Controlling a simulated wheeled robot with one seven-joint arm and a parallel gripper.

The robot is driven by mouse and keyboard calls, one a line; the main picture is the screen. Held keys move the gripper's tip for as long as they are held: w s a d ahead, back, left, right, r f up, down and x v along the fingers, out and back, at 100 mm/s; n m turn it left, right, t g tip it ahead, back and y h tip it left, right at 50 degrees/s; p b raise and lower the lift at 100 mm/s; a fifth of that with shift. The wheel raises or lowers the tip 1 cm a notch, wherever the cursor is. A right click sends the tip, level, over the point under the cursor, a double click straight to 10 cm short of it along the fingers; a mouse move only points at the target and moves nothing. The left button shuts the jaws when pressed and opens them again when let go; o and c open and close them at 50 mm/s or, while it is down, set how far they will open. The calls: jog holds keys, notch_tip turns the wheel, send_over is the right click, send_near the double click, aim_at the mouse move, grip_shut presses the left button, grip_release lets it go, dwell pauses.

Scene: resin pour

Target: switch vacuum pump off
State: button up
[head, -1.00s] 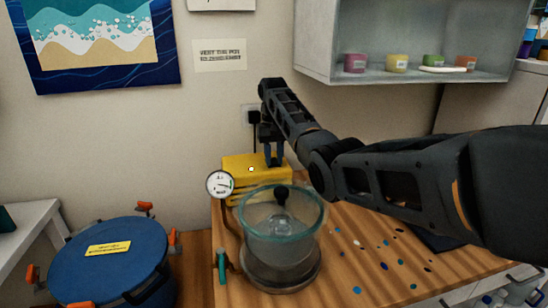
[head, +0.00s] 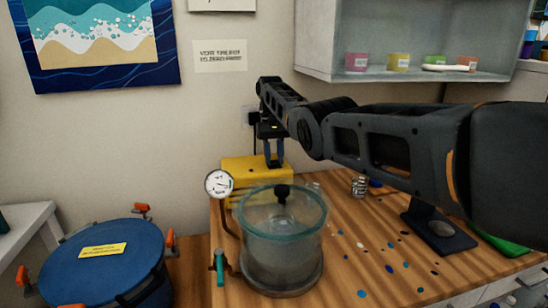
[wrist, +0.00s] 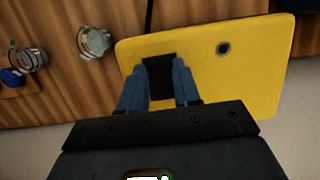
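The vacuum pump is a yellow box (head: 240,170) at the back left of the wooden bench, behind the glass chamber (head: 282,232). It also fills much of the wrist view (wrist: 250,75). A black rectangular block, seemingly the switch (wrist: 158,72), is on the pump's top. A small round spot, dark now (wrist: 223,47), is beside it. My gripper (head: 273,165) points down over the pump, its blue fingers apart. In the wrist view the fingers (wrist: 160,92) lie on either side of the black block. I cannot tell whether they touch it.
A round gauge (head: 219,184) and a teal-handled valve (head: 219,266) are at the chamber's left. A blue lidded pot (head: 105,260) stands at the lower left. A small jar (head: 359,186) and a dark stand (head: 438,232) are to the right. A shelf (head: 400,75) hangs above.

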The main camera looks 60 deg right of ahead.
aim_at(272, 161)
jog(key=o, duration=0.4)
jog(key=shift+p+v, duration=1.75)
jog(key=shift+v, duration=2.15)
